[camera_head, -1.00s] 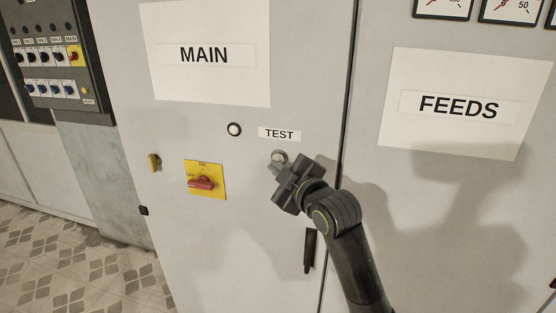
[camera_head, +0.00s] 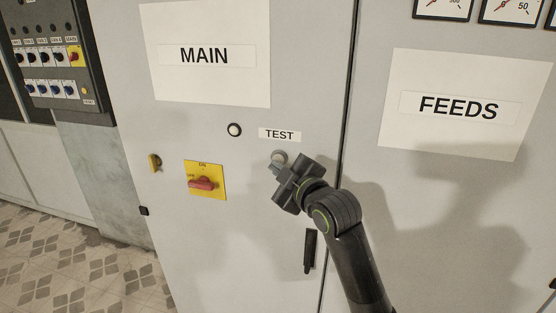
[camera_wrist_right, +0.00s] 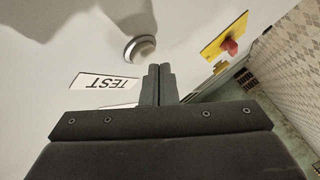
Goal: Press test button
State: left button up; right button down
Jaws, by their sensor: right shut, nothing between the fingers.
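The test button (camera_head: 279,156) is a round pale button with a metal ring on the grey cabinet door, just under the TEST label (camera_head: 279,134). It also shows in the right wrist view (camera_wrist_right: 140,48), with the label (camera_wrist_right: 104,81) beside it. My right gripper (camera_head: 274,169) is shut and empty, with its fingertips at the lower edge of the button in the head view. In the right wrist view the shut fingertips (camera_wrist_right: 158,68) lie just below and right of the button. I cannot tell whether they touch it. My left gripper is not in view.
A white round lamp or button (camera_head: 234,129) is left of the label. A red rotary switch (camera_head: 202,183) on a yellow plate sits lower left. A black door handle (camera_head: 309,250) is below my right gripper. A control panel (camera_head: 62,60) stands at far left.

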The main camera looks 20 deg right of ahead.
jog(key=shift+w+d, duration=0.15)
jog(key=shift+w, duration=0.1)
jog(key=shift+w+d, duration=0.25)
jog(key=shift+w, duration=0.15)
dwell(0.8)
jog(key=shift+s, duration=0.1)
jog(key=shift+s+a+p, duration=0.4)
jog(key=shift+s+a, duration=0.1)
jog(key=shift+s, duration=0.15)
jog(key=s+a, duration=0.2)
jog(key=s, duration=0.2)
jog(key=shift+s+a+p, duration=0.1)
jog(key=shift+a+p, duration=0.25)
jog(key=shift+a, duration=0.05)
dwell(0.7)
